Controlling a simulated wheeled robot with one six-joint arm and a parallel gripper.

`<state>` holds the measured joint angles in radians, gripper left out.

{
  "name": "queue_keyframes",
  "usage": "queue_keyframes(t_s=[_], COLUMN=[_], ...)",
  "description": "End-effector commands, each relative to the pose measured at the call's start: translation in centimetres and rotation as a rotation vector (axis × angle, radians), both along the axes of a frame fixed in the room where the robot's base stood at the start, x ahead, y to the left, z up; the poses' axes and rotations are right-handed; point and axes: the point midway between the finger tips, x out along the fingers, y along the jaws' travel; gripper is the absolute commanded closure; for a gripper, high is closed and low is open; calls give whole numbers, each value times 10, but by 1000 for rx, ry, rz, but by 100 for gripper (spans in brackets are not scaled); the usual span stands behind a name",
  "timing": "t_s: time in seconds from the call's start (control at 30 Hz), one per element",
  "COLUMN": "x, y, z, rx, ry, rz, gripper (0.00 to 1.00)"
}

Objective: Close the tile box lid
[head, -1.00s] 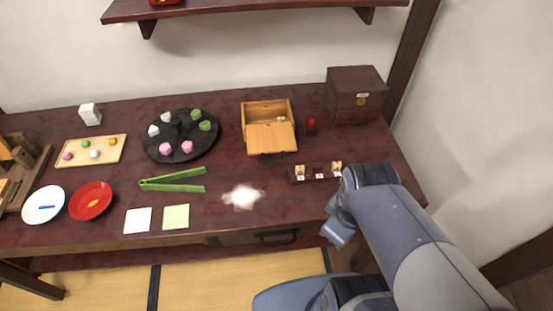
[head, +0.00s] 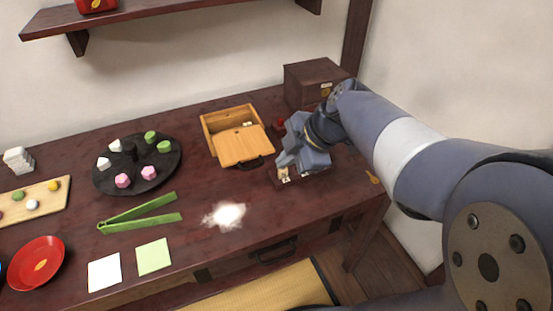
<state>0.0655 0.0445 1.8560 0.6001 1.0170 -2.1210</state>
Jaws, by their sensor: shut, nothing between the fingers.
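The tile box (head: 204,127) is a light wooden box at the back middle of the table. Its lid (head: 238,146) is a flat wooden panel lying toward the front of the box, with a dark handle (head: 253,163) at its front edge. The back part of the box is uncovered, and a pale tile (head: 247,124) shows at the opening. My gripper (head: 284,161) is shut and empty, to the right of the lid and handle, apart from them in the picture. Its fingertips are small and partly hard to make out.
A dark tile rack (head: 306,178) with small tiles lies below my gripper, partly hidden. A red item (head: 278,123) stands right of the box, and a dark chest (head: 307,83) behind. Green tongs (head: 140,213) and a white powdery patch (head: 224,214) lie at the front.

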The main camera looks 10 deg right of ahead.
Motion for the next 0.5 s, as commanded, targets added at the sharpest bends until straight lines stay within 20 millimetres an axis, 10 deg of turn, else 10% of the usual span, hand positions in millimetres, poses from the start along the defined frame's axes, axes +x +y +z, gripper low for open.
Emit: queue_keyframes(t_s=[0.5], x=[37], y=[45], z=[-78], rx=[-1], ry=[4], rz=[-1], gripper=[100])
